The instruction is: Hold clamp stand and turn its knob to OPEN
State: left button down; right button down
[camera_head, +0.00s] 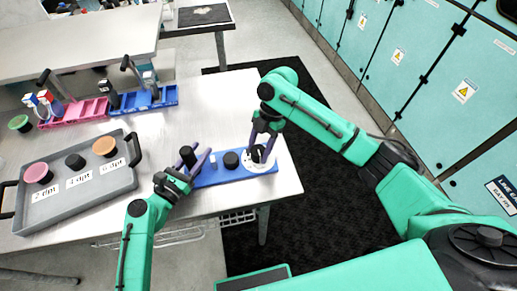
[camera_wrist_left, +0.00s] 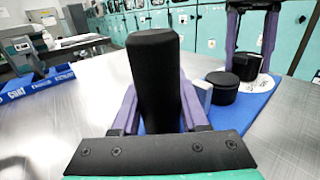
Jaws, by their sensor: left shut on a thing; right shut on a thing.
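The clamp stand has a long blue base (camera_head: 212,177) on the table, with a black upright post (camera_head: 187,154) at its left end. A short black cylinder (camera_head: 231,160) stands mid-base. A black knob (camera_head: 257,153) sits on a white dial (camera_head: 262,167) at the right end; the dial's markings are too small to read. My left gripper (camera_head: 190,166) is shut on the post, which stands between its fingers in the left wrist view (camera_wrist_left: 155,85). My right gripper (camera_head: 263,138) reaches down from above and is shut on the knob, also seen in the left wrist view (camera_wrist_left: 246,67).
A grey tray (camera_head: 108,180) with several coloured round pieces and labels lies at the left. Pink (camera_head: 72,112) and blue (camera_head: 165,97) racks stand at the back of the table. The table's front edge is close to the stand. Teal cabinets (camera_head: 440,80) line the right.

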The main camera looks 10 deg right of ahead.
jog(key=shift+c, duration=1.1)
grip_release()
jog(key=v, duration=1.2)
jog(key=shift+s, duration=0.1)
pick_arm(q)
jog(key=c, duration=0.8)
grip_release()
jog(key=shift+r, duration=0.1)
pick_arm(e)
jog(key=shift+r, duration=0.15)
pick_arm(q)
notch_tip(320, 180, up, 7)
jog(key=p, duration=0.7)
jog(key=shift+r+p, duration=0.2)
jog(key=shift+p, duration=0.15)
pick_arm(e)
notch_tip(320, 180, up, 7)
jog(key=shift+r, duration=0.25)
